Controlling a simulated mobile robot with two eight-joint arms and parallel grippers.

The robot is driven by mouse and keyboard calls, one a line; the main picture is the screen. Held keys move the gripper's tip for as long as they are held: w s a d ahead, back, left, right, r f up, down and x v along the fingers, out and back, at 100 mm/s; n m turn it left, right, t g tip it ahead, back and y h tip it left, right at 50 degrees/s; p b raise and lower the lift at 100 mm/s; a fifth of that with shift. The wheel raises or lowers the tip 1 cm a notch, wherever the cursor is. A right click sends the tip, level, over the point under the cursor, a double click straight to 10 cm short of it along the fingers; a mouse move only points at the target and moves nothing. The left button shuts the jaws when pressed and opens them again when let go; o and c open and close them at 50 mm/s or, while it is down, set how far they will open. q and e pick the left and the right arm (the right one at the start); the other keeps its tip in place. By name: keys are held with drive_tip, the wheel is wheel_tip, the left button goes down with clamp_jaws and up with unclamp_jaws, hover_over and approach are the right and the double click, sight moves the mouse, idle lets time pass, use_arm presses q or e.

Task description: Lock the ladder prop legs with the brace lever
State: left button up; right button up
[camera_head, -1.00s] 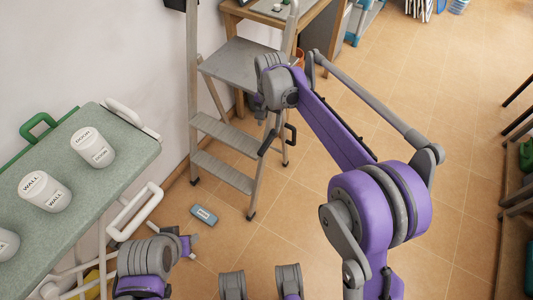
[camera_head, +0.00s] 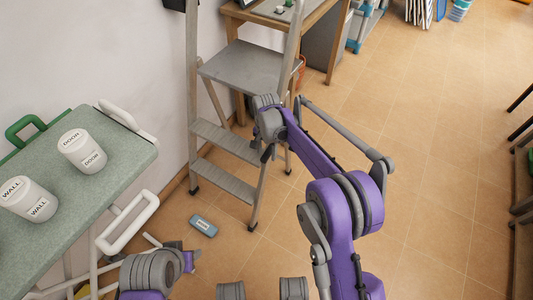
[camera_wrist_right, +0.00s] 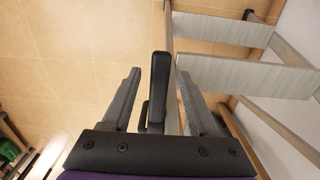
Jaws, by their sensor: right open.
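The grey stepladder (camera_head: 236,64) stands upright against the wall in the head view, with its steps and legs showing. My right gripper (camera_head: 268,152) is at its near right leg and shows only as a small dark shape below my wrist. In the right wrist view the open gripper (camera_wrist_right: 158,74) has a dark upright lever handle (camera_wrist_right: 157,95) between its two fingers, with a gap on both sides. The ladder steps (camera_wrist_right: 225,75) lie beyond on the right. The lever is hidden behind my arm in the head view.
A green-topped cart (camera_head: 110,180) with white labelled jars (camera_head: 82,151) stands at the left. A small blue-grey labelled object (camera_head: 203,226) lies on the floor near the ladder. A wooden desk (camera_head: 318,22) stands behind the ladder.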

drive_tip(key=shift+f, duration=0.4)
clamp_jaws()
idle(1.2)
